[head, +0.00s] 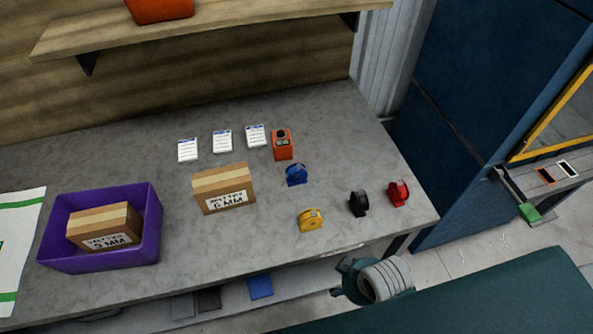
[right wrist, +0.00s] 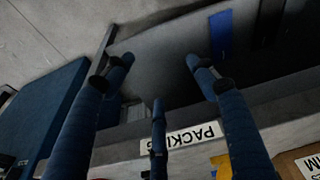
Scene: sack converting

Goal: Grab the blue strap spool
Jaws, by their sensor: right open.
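The blue strap spool (head: 296,174) stands on the grey workbench (head: 330,130) in the head view, in front of an orange device and behind the yellow spool (head: 311,219). My right gripper (head: 342,280) shows in the head view just off the bench's front edge, in front of the spools and apart from them. In the right wrist view its blue fingers (right wrist: 158,75) are spread open with nothing between them. I cannot make out the blue spool in the right wrist view. My left gripper is not in view.
A black spool (head: 358,202) and a red spool (head: 398,192) stand to the right. A carton (head: 224,188) is left of the blue spool; a purple bin (head: 100,262) holds another carton. White cards (head: 222,141) and the orange device (head: 282,145) lie behind. A shelf (head: 210,22) overhangs the back.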

